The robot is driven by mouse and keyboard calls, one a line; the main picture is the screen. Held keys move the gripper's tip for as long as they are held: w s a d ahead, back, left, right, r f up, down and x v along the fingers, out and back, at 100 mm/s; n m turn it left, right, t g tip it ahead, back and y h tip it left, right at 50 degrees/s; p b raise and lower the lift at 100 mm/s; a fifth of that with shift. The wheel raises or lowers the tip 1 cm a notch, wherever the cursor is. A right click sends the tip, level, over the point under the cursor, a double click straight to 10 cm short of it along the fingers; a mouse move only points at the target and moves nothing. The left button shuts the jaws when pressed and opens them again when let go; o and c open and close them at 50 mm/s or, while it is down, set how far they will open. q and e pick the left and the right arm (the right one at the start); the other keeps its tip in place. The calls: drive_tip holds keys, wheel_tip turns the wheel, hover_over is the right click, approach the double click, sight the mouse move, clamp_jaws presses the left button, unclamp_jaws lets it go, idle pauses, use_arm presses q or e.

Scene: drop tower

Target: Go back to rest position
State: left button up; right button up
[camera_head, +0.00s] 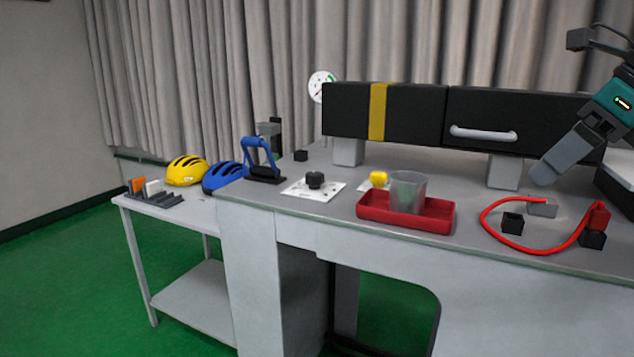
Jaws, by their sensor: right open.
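My right gripper (584,172) reaches in from the upper right, above the right end of the grey bench (460,250). Its grey fingers stand apart with nothing seen between them. One finger is partly cut off by the right picture edge. Below it, a red cable (490,226) curves across the bench top to a red plug (597,217) at a black block. The gripper appears apart from the cable. My left gripper is not in view.
A red tray (375,213) holds a clear cup (407,192). A black beam box (415,110) with a handle (483,133) stands behind. Left are a blue stand (258,155), a yellow helmet (186,170) and a blue helmet (222,177). Green floor is open at left.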

drive_tip(key=s+a+f+m+t+y, duration=0.1)
drive_tip(key=a+f+m+y, duration=0.15)
drive_tip(key=a+y, duration=1.65)
drive_tip(key=w+d+f+m+t+h, duration=0.1)
drive_tip(key=d+f+m+t+h, duration=0.2)
drive_tip(key=m+t+h, duration=0.75)
drive_tip(key=w+d+f+m+t+h, duration=0.2)
drive_tip(key=f+m+t+h, duration=0.3)
drive_tip(key=m, duration=1)
drive_tip(key=s+d+f+m+g+h, duration=0.25)
drive_tip(key=f+m+h, duration=0.2)
drive_tip(key=f, duration=0.25)
drive_tip(key=s+d+f+m+g+h, duration=0.1)
drive_tip(key=d+f+m+g+h, duration=0.1)
drive_tip(key=d+f+m+h, duration=0.25)
drive_tip(key=s+a+f+m+g+y, duration=0.1)
drive_tip(key=s+a+f+m+g, duration=0.15)
drive_tip(key=s+f+g, duration=0.65)
drive_tip(key=s+a+f+m+g, duration=0.1)
drive_tip(key=s+f+m+g, duration=0.3)
drive_tip(key=s+f, duration=0.9)
drive_tip(key=w+a+f+n+t+y, duration=0.2)
drive_tip(key=w+f+t, duration=0.4)
drive_tip(key=f, duration=0.1)
drive_tip(key=shift+a+t, duration=0.35)
drive_tip(key=shift+t, duration=0.05)
